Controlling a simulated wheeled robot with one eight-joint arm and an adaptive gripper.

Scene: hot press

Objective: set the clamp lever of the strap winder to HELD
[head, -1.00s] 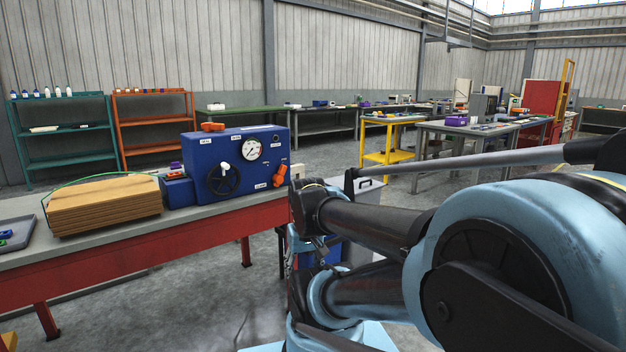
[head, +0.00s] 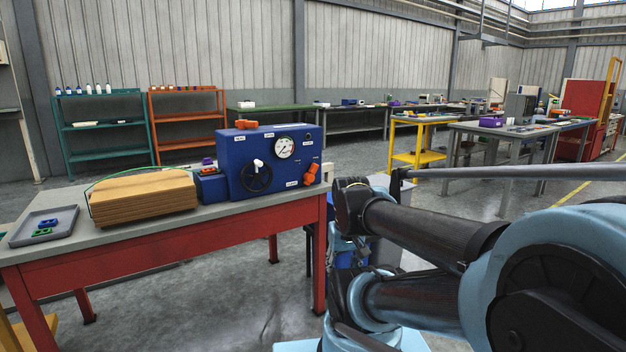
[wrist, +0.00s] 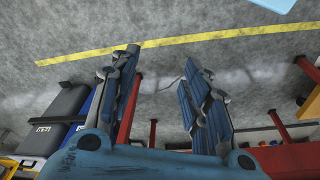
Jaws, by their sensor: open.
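The strap winder (head: 230,178) is a blue box on the red-framed table in the head view. Its front has a black handwheel (head: 257,178) with a white knob, a round gauge (head: 284,147) and small white labels too small to read. An orange lever (head: 311,174) sits at the lower right of the front, beside a label. Another orange part (head: 246,124) is on top at the left. Which one is the clamp lever I cannot read. My gripper (wrist: 160,85) is open and empty in the wrist view, above bare floor, away from the winder.
A stack of brown boards (head: 143,200) with a green strap stands left of the winder. A grey tray (head: 75,228) with small green and blue parts lies at the table's left end. The table's front edge (head: 170,252) faces me. Grey and blue bins stand right of the table.

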